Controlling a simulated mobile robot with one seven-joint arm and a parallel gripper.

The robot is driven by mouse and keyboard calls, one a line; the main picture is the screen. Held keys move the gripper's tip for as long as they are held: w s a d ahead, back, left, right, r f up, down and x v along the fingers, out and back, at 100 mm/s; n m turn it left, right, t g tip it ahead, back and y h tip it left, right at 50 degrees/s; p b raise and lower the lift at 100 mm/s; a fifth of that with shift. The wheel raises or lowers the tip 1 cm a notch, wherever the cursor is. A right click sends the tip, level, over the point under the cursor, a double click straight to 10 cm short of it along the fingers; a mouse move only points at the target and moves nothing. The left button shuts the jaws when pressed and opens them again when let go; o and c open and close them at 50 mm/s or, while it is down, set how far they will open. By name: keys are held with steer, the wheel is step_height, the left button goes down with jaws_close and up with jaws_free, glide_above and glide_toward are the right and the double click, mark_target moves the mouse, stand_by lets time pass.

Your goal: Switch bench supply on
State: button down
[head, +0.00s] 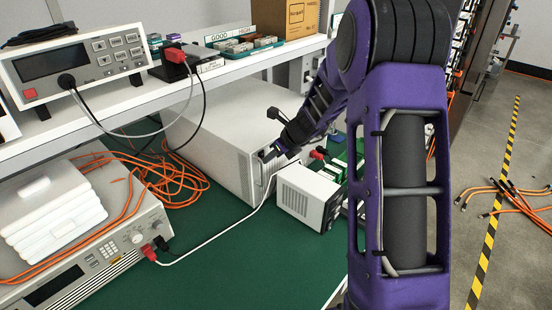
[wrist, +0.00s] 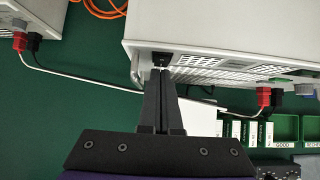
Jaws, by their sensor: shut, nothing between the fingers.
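A large light-grey bench unit (head: 215,135), which looks like a bench supply, stands on the green bench top under the shelf. In the wrist view its casing (wrist: 220,30) fills the upper right, with a small black switch (wrist: 162,59) at the left end of its front panel. My gripper (head: 268,154) is at this front panel. In the wrist view my gripper (wrist: 161,76) is shut and empty, its fingertips right at the black switch. I cannot tell whether they touch it or which way the switch is set. My arm partly hides the panel in the head view.
A white lead (head: 215,240) runs between the units. A small white box (head: 308,195) stands close to my gripper. Orange cables (head: 165,180) lie behind; the front green bench top (head: 240,270) is clear.

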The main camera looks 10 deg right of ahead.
stand_by(0.3)
steer(key=shift+w+a+r+p, duration=0.1)
steer(key=shift+w+r+p, duration=0.05)
steer(key=shift+r+p, duration=0.3)
steer(key=shift+w+a+r+p, duration=0.1)
steer(key=shift+r+p, duration=0.25)
steer(key=shift+p, duration=0.1)
